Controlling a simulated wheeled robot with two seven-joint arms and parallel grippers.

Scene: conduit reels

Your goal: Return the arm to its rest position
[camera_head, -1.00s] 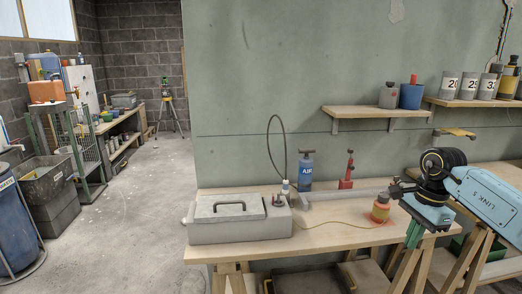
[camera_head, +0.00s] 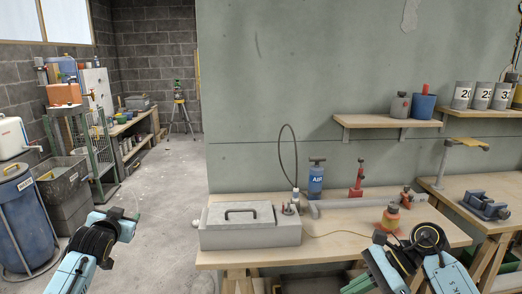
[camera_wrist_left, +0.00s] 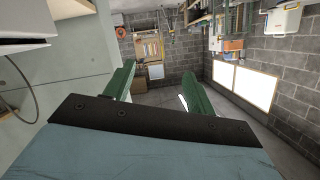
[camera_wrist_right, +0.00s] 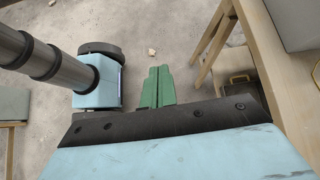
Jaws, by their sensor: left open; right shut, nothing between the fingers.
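My left arm comes in at the lower left of the head view, over the floor. Its gripper (camera_head: 128,214) is partly visible there. In the left wrist view its two green fingers (camera_wrist_left: 158,88) are spread apart with nothing between them. My right arm is folded at the lower right of the head view, in front of the workbench (camera_head: 345,234); its fingertips cannot be made out there. In the right wrist view the two green fingers of my right gripper (camera_wrist_right: 157,86) are together and empty, above the concrete floor.
A wooden trestle leg (camera_wrist_right: 211,50) stands near the right gripper. The left aisle floor (camera_head: 165,190) is clear.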

